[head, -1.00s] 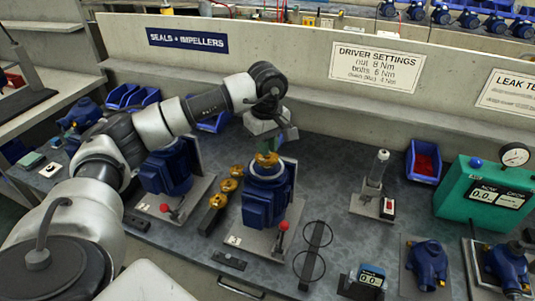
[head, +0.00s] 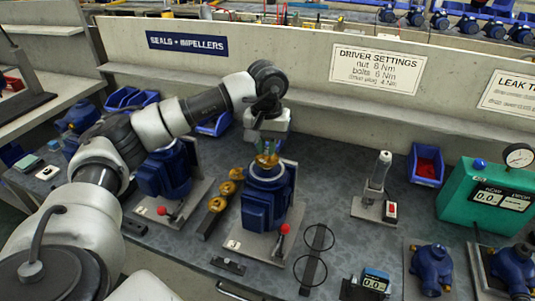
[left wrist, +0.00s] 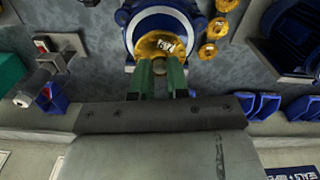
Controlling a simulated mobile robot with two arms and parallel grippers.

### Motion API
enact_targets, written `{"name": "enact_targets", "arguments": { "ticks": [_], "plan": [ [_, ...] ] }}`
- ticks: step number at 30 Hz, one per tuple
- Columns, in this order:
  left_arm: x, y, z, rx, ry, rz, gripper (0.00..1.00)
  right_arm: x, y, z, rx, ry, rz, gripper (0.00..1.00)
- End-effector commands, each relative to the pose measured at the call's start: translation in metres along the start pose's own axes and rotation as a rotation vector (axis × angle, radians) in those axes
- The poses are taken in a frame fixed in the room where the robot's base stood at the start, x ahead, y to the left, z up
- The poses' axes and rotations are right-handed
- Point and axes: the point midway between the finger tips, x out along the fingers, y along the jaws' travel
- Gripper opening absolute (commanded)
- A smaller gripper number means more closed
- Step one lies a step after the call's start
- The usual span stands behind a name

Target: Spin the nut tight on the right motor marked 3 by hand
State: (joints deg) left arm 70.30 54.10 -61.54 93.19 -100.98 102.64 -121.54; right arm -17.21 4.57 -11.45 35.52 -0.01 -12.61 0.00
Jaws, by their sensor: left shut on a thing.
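The right motor (head: 266,205) is a blue unit standing on a grey base plate at mid-bench. A small tag lies on its plate, its number too small to read. A brass impeller (left wrist: 166,42) with dark lettering sits in the motor's round blue opening. My left gripper (head: 267,150) points straight down over it. Its green fingers (left wrist: 160,75) reach the middle of the impeller in the left wrist view and are shut on the nut there, which they hide. My right gripper is not in view.
A second blue motor (head: 165,172) with a red-knobbed lever stands left. Several brass impellers (head: 218,203) sit on a rack between the motors. A driver (head: 379,170) stands upright on the right, with a red-lined bin (head: 427,163) behind it. A green tester (head: 485,205) is further right.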

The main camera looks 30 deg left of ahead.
Motion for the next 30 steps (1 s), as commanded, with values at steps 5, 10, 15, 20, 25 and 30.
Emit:
{"name": "enact_targets", "arguments": {
  "ticks": [5, 10, 15, 20, 25, 30],
  "plan": [
    [0.0, 0.0, 0.0, 0.004, 0.0, 0.0, 0.0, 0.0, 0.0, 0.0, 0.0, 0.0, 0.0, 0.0],
    [0.001, 0.0, 0.0, 0.067, 0.001, 0.0, 0.0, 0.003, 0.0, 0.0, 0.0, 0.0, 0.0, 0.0],
    [0.002, 0.0, 0.0, 0.325, 0.0, -0.001, 0.0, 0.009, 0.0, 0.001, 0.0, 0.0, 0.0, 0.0],
    [0.001, 0.0, 0.0, 0.54, 0.0, -0.001, 0.0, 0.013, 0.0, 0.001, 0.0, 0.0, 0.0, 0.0],
    [0.0, 0.0, 0.0, 0.617, -0.001, 0.0, 0.0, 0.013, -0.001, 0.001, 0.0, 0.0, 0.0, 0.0],
    [0.0, 0.0, 0.0, 0.615, -0.001, 0.0, 0.18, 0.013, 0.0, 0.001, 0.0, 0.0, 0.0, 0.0]
  ]
}}
